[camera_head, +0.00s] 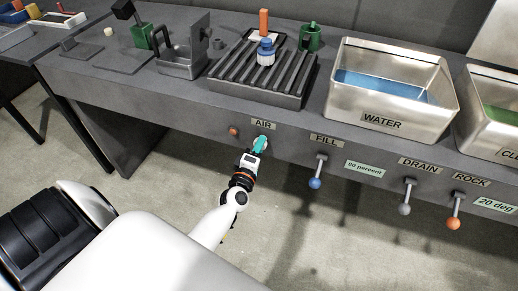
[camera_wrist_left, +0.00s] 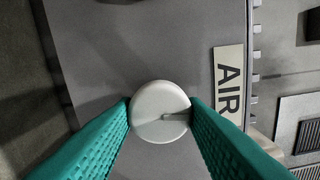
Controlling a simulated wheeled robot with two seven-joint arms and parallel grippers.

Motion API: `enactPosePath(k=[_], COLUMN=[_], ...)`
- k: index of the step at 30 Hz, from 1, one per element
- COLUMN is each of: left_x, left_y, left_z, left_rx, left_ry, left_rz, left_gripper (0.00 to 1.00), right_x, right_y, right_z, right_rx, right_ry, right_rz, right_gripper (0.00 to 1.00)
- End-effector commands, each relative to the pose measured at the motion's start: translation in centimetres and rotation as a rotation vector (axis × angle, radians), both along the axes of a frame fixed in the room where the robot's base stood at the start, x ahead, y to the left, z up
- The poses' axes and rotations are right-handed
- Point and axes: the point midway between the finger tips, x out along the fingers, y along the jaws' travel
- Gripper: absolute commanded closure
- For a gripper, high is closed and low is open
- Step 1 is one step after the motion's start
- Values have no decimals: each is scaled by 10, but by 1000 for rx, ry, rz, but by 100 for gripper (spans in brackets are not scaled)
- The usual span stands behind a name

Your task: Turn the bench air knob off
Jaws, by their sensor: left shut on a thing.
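The air knob is a round pale grey knob (camera_wrist_left: 160,111) with a short mark on its face, beside the AIR label (camera_wrist_left: 228,84). In the head view the AIR label (camera_head: 262,124) is on the bench's front panel, and my left gripper (camera_head: 259,145) is just below it. My left gripper's green ribbed fingers (camera_wrist_left: 160,115) are shut on the knob, one on each side. In the head view the gripper largely hides the knob. My right gripper is not in view.
A small reddish knob (camera_head: 233,131) sits left of the air knob. The fill lever (camera_head: 315,181), a grey lever (camera_head: 406,209) and an orange-ended lever (camera_head: 454,223) hang to the right. A slatted rack (camera_head: 265,98) and a water tank (camera_head: 341,102) stand above. The floor below is clear.

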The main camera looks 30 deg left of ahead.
Motion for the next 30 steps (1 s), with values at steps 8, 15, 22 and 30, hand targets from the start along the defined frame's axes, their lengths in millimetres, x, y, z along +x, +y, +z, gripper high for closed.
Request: enactPosePath(k=[8, 15, 22, 30], left_x=[0, 0, 0, 0], left_y=[0, 0, 0, 0], left_z=[0, 0, 0, 0], left_rx=[-116, -151, -156, -155], left_ry=[-28, -35, -36, -36], left_rz=[1, 1, 1, 1], left_gripper=[85, 85, 85, 43], right_x=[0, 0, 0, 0], right_y=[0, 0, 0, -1], right_z=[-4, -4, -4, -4], right_rx=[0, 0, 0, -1], right_ry=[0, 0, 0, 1], right_rz=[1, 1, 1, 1], right_gripper=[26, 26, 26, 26])
